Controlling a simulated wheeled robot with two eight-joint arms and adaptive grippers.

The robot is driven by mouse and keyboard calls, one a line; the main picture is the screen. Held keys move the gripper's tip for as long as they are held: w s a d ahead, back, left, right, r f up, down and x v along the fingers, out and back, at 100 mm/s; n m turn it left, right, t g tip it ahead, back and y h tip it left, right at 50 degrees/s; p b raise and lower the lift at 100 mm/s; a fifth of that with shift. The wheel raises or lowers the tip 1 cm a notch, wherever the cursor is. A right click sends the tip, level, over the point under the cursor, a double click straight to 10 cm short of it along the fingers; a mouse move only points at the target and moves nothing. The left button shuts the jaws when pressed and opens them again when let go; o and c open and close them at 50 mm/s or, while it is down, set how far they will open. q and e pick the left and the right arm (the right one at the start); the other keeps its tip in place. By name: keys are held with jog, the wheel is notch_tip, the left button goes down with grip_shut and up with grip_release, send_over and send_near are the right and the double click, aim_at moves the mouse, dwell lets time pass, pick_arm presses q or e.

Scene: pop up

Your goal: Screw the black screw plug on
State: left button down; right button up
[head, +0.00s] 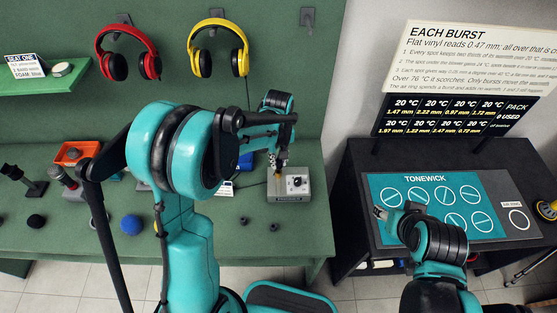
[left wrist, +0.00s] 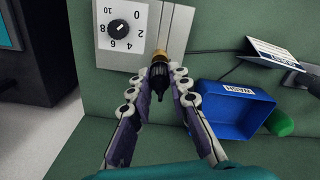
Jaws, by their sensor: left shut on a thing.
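The black screw plug (left wrist: 160,79) is between my left fingertips (left wrist: 158,76) in the left wrist view. My left gripper (head: 279,166) is shut on it, in front of the grey box with a dial (head: 300,184). A brass-coloured piece (left wrist: 157,58) shows just beyond the plug, at the edge of the box (left wrist: 172,30). The plug appears to be in line with the brass piece; I cannot tell whether threads are engaged. My right gripper (head: 381,212) is over the teal panel; its jaw opening is too small to judge.
A blue bin (left wrist: 235,108) and a green cylinder (left wrist: 279,122) are right of the left gripper in the wrist view. Two small dark rings (head: 273,226) lie on the green bench. A blue ball (head: 131,225) and orange bin (head: 76,153) are further left. The teal panel (head: 385,190) is right.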

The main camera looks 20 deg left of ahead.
pick_arm(q)
jog(key=shift+f, duration=0.25)
